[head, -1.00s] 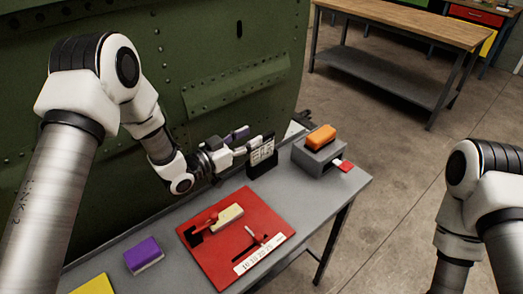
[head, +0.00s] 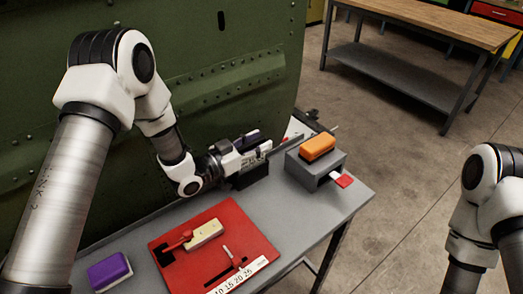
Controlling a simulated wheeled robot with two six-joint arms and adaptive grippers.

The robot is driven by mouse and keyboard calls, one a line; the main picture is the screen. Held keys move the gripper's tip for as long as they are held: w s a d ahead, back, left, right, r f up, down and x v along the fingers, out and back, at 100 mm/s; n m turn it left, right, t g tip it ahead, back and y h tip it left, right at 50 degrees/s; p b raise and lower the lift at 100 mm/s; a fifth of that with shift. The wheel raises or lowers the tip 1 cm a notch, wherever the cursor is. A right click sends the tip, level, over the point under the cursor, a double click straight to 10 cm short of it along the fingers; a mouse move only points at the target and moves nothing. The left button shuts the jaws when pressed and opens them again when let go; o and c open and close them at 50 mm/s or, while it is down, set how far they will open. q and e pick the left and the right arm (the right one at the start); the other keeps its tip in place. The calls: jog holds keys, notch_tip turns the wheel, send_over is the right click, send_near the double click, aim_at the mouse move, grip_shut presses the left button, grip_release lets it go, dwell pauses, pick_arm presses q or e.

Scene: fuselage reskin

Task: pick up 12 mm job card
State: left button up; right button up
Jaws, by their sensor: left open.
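My left gripper (head: 252,146) is open at the card, coming in from the left. Its fingers overlap the card in the picture and hide part of it. I cannot tell whether they touch it. My right arm shows at the right edge, but its gripper is out of view.
A grey box (head: 303,170) with an orange block (head: 317,146) on top and a red tab (head: 344,181) stands right of the holder. A red board (head: 225,272) with tools and a purple block (head: 109,270) lie in front. The green fuselage panel (head: 240,70) rises behind.

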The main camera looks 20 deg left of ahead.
pick_arm(q)
jog(key=shift+d, duration=0.15)
jog(key=shift+s+r, duration=0.2)
jog(key=shift+s, duration=0.1)
jog(key=shift+s+a+r, duration=0.15)
jog(key=shift+s+a, duration=0.1)
jog(key=c, duration=0.6)
jog(key=shift+a, duration=0.1)
grip_shut()
jog(key=shift+w, duration=0.15)
